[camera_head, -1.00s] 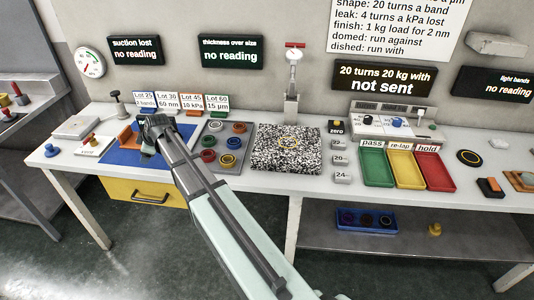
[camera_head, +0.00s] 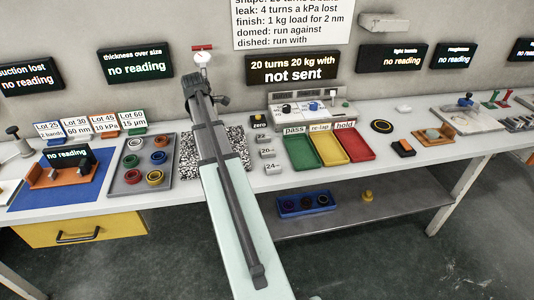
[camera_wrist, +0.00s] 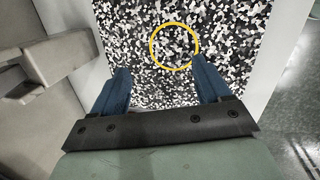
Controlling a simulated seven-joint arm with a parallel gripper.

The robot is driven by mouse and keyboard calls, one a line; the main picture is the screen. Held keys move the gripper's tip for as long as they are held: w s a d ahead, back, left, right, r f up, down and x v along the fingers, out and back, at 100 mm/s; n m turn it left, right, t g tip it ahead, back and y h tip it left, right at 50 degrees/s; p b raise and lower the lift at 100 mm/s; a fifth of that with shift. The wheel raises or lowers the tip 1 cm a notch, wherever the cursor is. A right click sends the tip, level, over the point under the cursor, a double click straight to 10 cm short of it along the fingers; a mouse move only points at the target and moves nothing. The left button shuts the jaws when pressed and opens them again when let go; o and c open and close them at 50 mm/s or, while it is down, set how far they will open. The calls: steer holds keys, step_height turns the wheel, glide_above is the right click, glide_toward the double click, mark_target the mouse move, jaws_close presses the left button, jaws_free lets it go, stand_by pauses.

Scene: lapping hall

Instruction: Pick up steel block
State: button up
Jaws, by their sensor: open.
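No piece can be told for certain as the steel block. Small grey blocks (camera_head: 273,169), some with number labels, stand in a column between the speckled plate and the coloured trays. More grey metal pieces (camera_head: 518,123) lie at the far right of the bench. My gripper (camera_wrist: 161,72) is open and empty above the black-and-white speckled plate (camera_wrist: 235,30). A yellow ring outline (camera_wrist: 174,46) shows on the plate between and beyond the fingertips. In the head view my arm hides part of the plate (camera_head: 190,170).
Green (camera_head: 303,151), yellow (camera_head: 329,148) and red (camera_head: 356,146) trays sit right of the blocks. A grey tray (camera_head: 128,180) with coloured rings and a blue mat (camera_head: 35,196) lie left. A dial gauge stand (camera_head: 203,57) rises behind my gripper.

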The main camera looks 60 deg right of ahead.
steer(key=s+d+r+m+g, duration=0.1)
steer(key=s+d+r, duration=0.1)
steer(key=s+d, duration=0.45)
steer(key=s+d+r+g, duration=0.1)
steer(key=s+d+g, duration=0.15)
steer(key=s, duration=0.65)
glide_above(268, 151)
steer(key=a, duration=0.1)
steer(key=shift+t, duration=0.25)
steer(key=f, duration=0.5)
steer(key=w+f, duration=0.1)
steer(key=f, duration=0.2)
steer(key=shift+a, duration=0.2)
steer(key=shift+w+x, duration=0.2)
steer(key=shift+x, duration=2.5)
steer(key=shift+c, duration=0.2)
jaws_close()
